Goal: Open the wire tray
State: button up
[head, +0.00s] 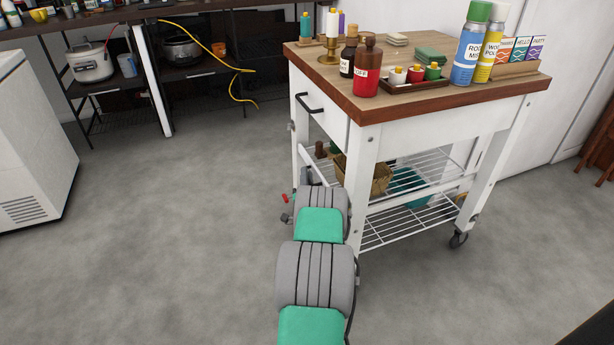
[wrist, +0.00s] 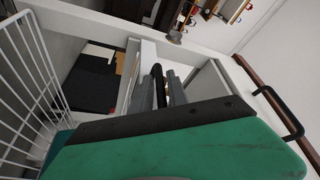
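The white cart (head: 358,190) has two wire trays under its wooden top. The upper wire tray (head: 432,166) holds a brown basket (head: 366,176). The lower wire tray (head: 390,234) is below it, with a teal object (head: 408,185) seen between the levels. White wire bars (wrist: 28,75) run along the left of the wrist view; I cannot tell which tray they belong to. My gripper (wrist: 167,88) is near the cart frame, its fingers partly hidden by its green body. In the head view my arm hides the fingertips. I see nothing clearly held.
The cart's drawer has a black handle (head: 309,104), also at right in the wrist view (wrist: 291,115). Bottles, spray cans (head: 468,45) and small jars crowd the wooden top (head: 400,98). A white chest (head: 30,140) stands at left. The grey floor (head: 170,220) left of the cart is clear.

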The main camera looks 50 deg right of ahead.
jog(key=shift+c, duration=0.6)
grip_shut()
dwell(0.8)
